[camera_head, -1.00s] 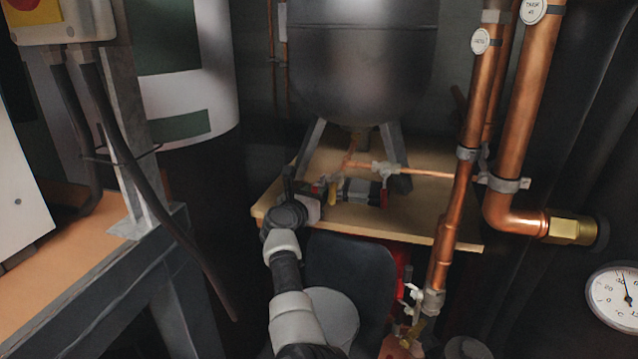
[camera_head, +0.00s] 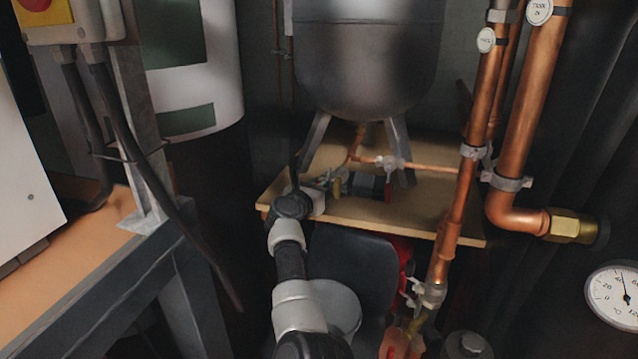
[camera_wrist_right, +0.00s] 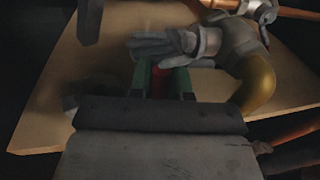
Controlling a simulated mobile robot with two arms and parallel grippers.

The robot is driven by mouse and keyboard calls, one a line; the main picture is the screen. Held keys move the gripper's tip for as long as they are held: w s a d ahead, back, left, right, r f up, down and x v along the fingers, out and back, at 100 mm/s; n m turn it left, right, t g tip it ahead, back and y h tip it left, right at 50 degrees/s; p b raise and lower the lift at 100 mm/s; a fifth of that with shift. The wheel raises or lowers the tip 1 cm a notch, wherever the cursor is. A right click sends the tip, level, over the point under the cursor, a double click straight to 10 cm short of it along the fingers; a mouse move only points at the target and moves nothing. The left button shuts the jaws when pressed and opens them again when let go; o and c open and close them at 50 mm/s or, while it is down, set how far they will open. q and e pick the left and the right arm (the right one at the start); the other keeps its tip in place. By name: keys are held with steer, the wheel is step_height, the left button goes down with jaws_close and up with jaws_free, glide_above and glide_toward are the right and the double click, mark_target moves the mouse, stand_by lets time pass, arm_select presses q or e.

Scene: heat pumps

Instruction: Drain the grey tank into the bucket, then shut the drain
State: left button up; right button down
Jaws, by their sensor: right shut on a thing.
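The grey tank (camera_head: 365,60) stands on metal legs on a wooden shelf, with copper pipe under it. My right gripper (camera_head: 326,182) is at this valve. In the wrist view my right gripper (camera_wrist_right: 163,75) is shut on a red handle (camera_wrist_right: 158,82) between its greenish fingers. The handle's exact angle is hard to tell. No flowing water is visible. I cannot clearly make out the bucket below the shelf. My left gripper is out of view.
The wooden shelf (camera_head: 400,217) has a front edge close under my right wrist. Thick copper pipes (camera_head: 520,110) and a dial gauge (camera_head: 622,297) stand at the right. A metal-framed bench (camera_head: 60,270) is at the left. A dark rounded panel (camera_head: 350,262) is below the shelf.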

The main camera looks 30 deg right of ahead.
steer(key=g+y+p, duration=0.1)
steer(key=p, duration=0.3)
steer(key=s+a+r+g+y+p, duration=0.1)
steer(key=y+p, duration=0.1)
steer(key=p, duration=0.1)
steer(key=g+y+p, duration=0.1)
steer(key=y+p, duration=0.1)
steer(key=p, duration=0.2)
steer(key=shift+s+a+r+n+p, duration=0.15)
steer(key=shift+a+r+n+p, duration=0.1)
steer(key=shift+a+n+p, duration=0.15)
steer(key=shift+s+a+g+y+p, duration=0.15)
steer(key=shift+g+y+p, duration=0.4)
steer(key=shift+g+y, duration=0.3)
steer(key=shift+s+a+r+n+g+y+b, duration=0.2)
steer(key=shift+r+g+y+b, duration=0.1)
steer(key=shift+g+y+b, duration=0.6)
steer(key=shift+s+a+r+n+g+y+b, duration=0.2)
steer(key=shift+g+y+b, duration=0.4)
steer(key=shift+y+b, duration=0.5)
steer(key=shift+s+a+r+n+g+y+b, duration=0.1)
steer(key=shift+r+n+g+y+b, duration=0.2)
steer(key=shift+g+y+b, duration=0.6)
steer(key=c, duration=1.1)
jaws_free()
steer(key=shift+d+r, duration=0.1)
